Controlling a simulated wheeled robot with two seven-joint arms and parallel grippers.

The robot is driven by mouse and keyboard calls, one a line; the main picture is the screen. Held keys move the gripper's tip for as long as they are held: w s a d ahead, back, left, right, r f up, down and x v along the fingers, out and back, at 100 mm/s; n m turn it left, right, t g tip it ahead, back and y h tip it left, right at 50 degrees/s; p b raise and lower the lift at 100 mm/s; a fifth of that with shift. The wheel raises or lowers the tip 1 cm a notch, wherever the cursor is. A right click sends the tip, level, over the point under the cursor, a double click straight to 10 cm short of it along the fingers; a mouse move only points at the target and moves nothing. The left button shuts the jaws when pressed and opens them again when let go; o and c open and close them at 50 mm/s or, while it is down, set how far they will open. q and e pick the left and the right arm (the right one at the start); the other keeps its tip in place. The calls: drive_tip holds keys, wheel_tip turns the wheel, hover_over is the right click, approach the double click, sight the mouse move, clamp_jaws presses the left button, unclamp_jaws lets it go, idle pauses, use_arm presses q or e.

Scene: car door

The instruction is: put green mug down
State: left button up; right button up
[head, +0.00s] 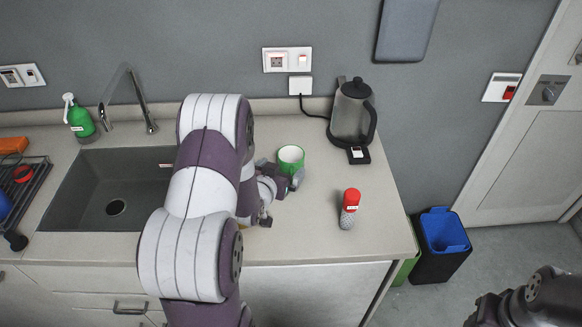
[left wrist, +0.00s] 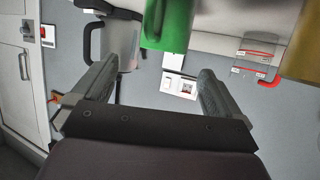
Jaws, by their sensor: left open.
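The green mug (head: 291,158), with a white inside, is upright at the middle of the counter (head: 330,240), and appears to stand on it. It also shows at the top of the left wrist view (left wrist: 168,25), where its base is cut off. My left gripper (head: 280,184) is beside the mug on its near side. In the left wrist view its two fingers (left wrist: 155,85) are spread apart with nothing between them, and the mug is beyond their tips. My right arm's end (head: 490,310) is at the bottom right, away from the counter; its fingers cannot be made out.
A kettle (head: 352,112) stands behind and right of the mug. A red-topped shaker (head: 349,208) stands near the right edge. The sink (head: 75,200) and green spray bottle (head: 79,119) are left. The counter between mug and shaker is clear. A yellow object (left wrist: 303,50) shows partly.

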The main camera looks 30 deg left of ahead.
use_arm(q)
drive_tip(key=p, duration=0.2)
approach(295, 152)
drive_tip(key=x, duration=0.4)
drive_tip(key=shift+w+f, duration=0.15)
drive_tip(key=c, duration=1.7)
drive_tip(key=shift+r, duration=0.2)
